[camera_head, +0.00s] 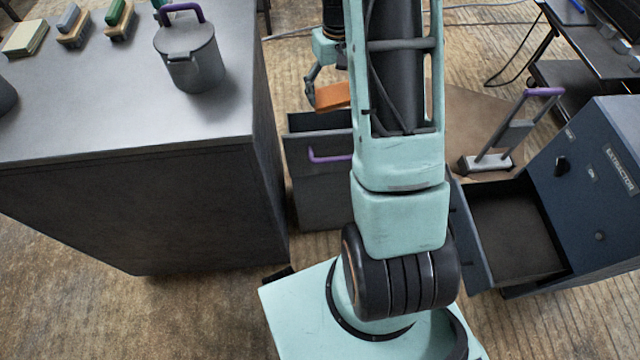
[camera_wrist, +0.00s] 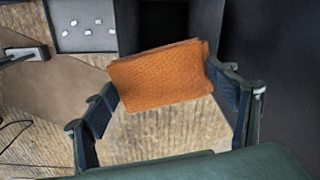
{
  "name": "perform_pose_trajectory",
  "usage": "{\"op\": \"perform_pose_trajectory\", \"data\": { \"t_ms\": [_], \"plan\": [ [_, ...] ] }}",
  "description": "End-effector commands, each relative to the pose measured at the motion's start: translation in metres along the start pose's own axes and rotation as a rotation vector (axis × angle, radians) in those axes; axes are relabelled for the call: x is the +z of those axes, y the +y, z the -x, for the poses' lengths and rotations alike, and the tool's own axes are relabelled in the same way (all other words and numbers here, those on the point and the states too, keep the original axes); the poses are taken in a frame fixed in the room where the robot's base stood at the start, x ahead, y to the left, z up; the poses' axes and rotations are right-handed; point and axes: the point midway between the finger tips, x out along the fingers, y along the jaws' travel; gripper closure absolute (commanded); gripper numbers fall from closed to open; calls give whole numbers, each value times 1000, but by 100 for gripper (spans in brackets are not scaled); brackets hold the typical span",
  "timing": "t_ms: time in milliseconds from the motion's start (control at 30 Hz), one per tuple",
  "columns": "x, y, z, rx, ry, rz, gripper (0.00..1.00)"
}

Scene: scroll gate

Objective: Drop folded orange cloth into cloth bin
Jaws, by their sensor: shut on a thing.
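The folded orange cloth (camera_wrist: 160,75) is held between the two fingers of my gripper (camera_wrist: 168,90) in the wrist view. In the head view the cloth (camera_head: 333,96) shows as an orange slab at my gripper (camera_head: 312,92), partly hidden behind my arm. My gripper is shut on it. An open-topped dark grey container with a purple handle, seemingly the cloth bin (camera_head: 318,190), stands on the floor below and nearer the camera; my arm hides its right part. In the wrist view a dark opening (camera_wrist: 160,22) lies just beyond the cloth; I cannot tell whether the cloth overlaps it in height.
At right are a blue extractor unit (camera_head: 605,170) with an open drawer (camera_head: 515,235) and a purple-handled stand (camera_head: 500,140). A dark table (camera_head: 590,45) is behind.

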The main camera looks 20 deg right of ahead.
Motion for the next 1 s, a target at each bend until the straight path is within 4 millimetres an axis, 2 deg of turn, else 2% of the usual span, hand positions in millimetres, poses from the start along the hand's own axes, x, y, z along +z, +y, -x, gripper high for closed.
{"op": "perform_pose_trajectory", "data": {
  "t_ms": [33, 133, 467, 800, 1000],
  "plan": [
    [1, 0, -22, 0, -2, 0, 43],
    [1, 0, -38, 0, -1, 0, 43],
    [1, 0, -58, 1, 0, 1, 43],
    [1, 0, -98, 1, -1, 1, 43],
    [1, 0, -108, 1, 0, 1, 43]
  ]
}}
